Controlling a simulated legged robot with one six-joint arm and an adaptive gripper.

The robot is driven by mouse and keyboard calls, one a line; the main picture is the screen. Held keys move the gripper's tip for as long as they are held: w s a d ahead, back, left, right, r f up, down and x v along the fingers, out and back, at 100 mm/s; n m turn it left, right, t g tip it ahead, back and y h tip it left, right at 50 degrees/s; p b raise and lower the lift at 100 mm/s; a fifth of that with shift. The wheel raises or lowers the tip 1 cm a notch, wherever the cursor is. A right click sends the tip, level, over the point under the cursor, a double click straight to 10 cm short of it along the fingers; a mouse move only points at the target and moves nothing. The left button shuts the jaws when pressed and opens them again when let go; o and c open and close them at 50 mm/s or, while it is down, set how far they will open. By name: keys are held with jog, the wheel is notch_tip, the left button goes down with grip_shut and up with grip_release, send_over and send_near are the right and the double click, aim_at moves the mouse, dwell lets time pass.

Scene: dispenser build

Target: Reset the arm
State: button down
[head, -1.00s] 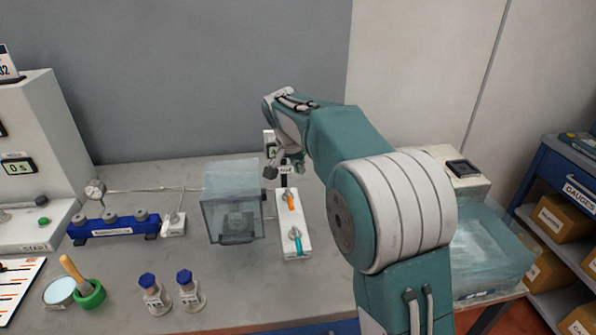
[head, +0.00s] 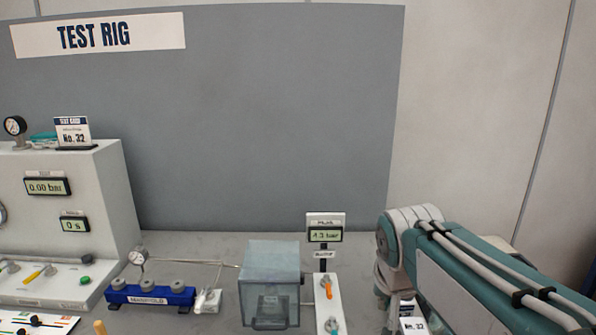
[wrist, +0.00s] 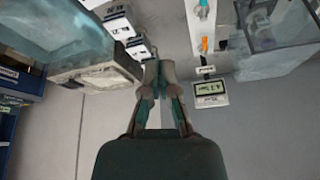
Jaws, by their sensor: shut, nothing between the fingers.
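My gripper (wrist: 160,88) shows in the wrist view with its fingers together and nothing between them. In the head view my arm comes in from the lower right, and the gripper end hangs mostly hidden behind the arm's rounded wrist. The gripper is to the right of the pressure display (head: 325,235), which reads about 4.3 bar, and of the white valve block with an orange lever (head: 327,281). It appears apart from both.
A clear box (head: 270,285) stands left of the valve block. A blue manifold (head: 150,296) with a gauge stands further left, beside the white test console (head: 100,190).

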jog(key=s+f+n+t, duration=0.1)
jog(key=s+f+n, duration=0.2)
jog(key=s, duration=1.1)
notch_tip(320, 180, down, 2)
jog(key=shift+s+d+f+y, duration=0.15)
jog(key=shift+s+d+y, duration=0.15)
jog(key=shift+y, duration=0.1)
jog(key=shift+w, duration=0.15)
